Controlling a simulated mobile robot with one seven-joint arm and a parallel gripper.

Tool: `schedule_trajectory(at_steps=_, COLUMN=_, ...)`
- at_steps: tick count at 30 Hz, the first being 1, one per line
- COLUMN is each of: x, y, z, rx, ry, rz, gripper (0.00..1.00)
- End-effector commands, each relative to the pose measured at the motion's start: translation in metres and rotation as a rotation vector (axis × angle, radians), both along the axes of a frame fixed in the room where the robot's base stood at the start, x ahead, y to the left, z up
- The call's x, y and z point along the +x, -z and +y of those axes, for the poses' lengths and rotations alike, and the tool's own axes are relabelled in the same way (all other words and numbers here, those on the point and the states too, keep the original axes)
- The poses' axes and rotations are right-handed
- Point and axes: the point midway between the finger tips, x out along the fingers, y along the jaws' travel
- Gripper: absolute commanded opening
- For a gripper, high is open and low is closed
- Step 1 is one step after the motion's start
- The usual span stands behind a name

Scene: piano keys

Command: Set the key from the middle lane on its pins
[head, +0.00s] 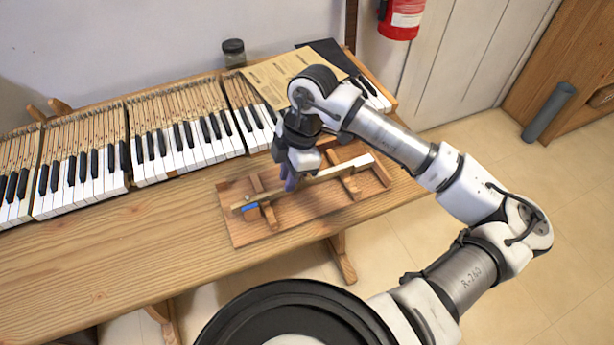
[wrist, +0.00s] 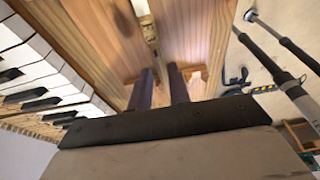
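The key (head: 330,174) is a long light-wood stick with a white right end. It lies lengthwise along a wooden frame (head: 225,195) with raised crosspieces, near the frame's middle. My gripper (head: 290,184) points down over the key's left half. In the wrist view, its two dark purple fingers (wrist: 161,72) stand one on each side of the key (wrist: 151,32), with a gap about as narrow as the key, so it looks shut on it. The pins are too small or hidden to tell. I cannot tell whether the key rests on the crosspieces or hangs just above.
Several keyboard sections (head: 185,130) line the back of the wooden table (head: 130,260). A dark jar (head: 234,52) and a paper sheet (head: 270,82) are behind. A small blue piece (head: 250,208) is at the frame's left end. The table left of the frame is clear.

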Motion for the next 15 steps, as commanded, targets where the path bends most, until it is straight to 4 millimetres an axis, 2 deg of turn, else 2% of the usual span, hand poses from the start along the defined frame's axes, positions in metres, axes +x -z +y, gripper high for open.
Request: schedule_trajectory(at_steps=15, x=0.0001, y=0.0072, z=0.0, rx=0.0, ry=0.0, rz=0.0, gripper=0.19)
